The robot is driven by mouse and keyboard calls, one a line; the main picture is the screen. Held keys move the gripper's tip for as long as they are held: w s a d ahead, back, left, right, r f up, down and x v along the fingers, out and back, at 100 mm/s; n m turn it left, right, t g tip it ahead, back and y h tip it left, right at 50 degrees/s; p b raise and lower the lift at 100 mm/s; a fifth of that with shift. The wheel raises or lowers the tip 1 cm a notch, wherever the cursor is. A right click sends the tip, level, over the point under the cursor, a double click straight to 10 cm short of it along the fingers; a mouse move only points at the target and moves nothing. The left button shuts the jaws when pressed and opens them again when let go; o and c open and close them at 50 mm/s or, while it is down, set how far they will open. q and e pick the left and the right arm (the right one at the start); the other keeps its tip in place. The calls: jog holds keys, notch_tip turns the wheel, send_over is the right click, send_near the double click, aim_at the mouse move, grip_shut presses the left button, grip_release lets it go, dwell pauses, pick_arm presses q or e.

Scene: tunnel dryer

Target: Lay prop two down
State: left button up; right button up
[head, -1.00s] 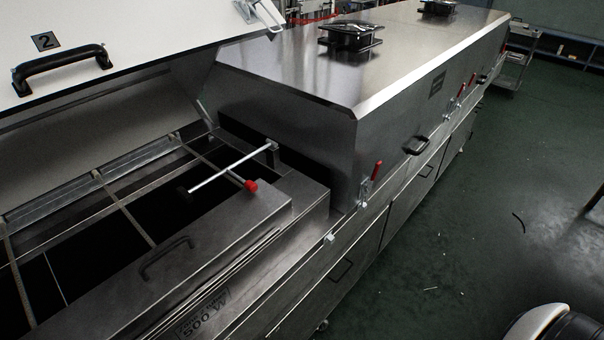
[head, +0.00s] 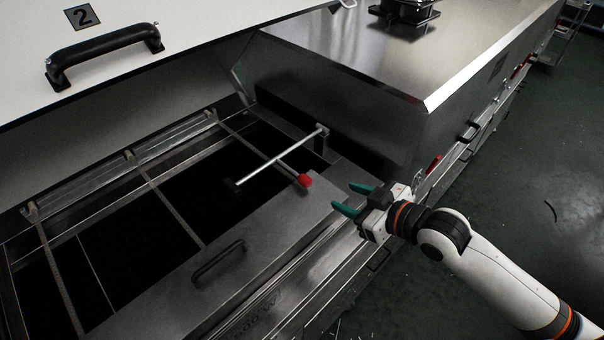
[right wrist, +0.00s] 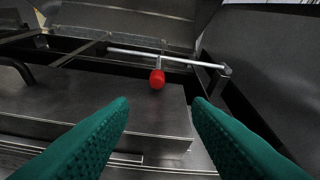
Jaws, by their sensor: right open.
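The prop is a pale metal rod (head: 275,160) with a black tip and a red knob (head: 305,180) on a short side stem. It lies low across the open bay, its far end at a bracket on the right. Its rod (right wrist: 185,60) and red knob (right wrist: 157,79) also show in the right wrist view. My right gripper (head: 352,198) is open and empty, with green fingers. It is just right of the red knob and apart from it. In the right wrist view the knob is ahead, between the open fingers (right wrist: 160,112). My left gripper is not in view.
The raised white lid marked 2 (head: 125,30), with a black handle (head: 100,55), hangs over the bay. A closed steel hood (head: 345,95) stands just beyond the prop. A steel ledge with a handle (head: 220,262) borders the bay in front. Green floor lies open at right.

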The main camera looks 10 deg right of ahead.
aim_at(310, 182)
jog(key=x, duration=0.3)
jog(key=p+x, duration=0.1)
jog(key=x, duration=0.3)
jog(key=p+x, duration=0.1)
jog(key=x, duration=0.3)
jog(key=shift+w+a+r, duration=0.15)
jog(key=shift+a+r, duration=0.1)
jog(key=shift+a, duration=0.15)
grip_shut()
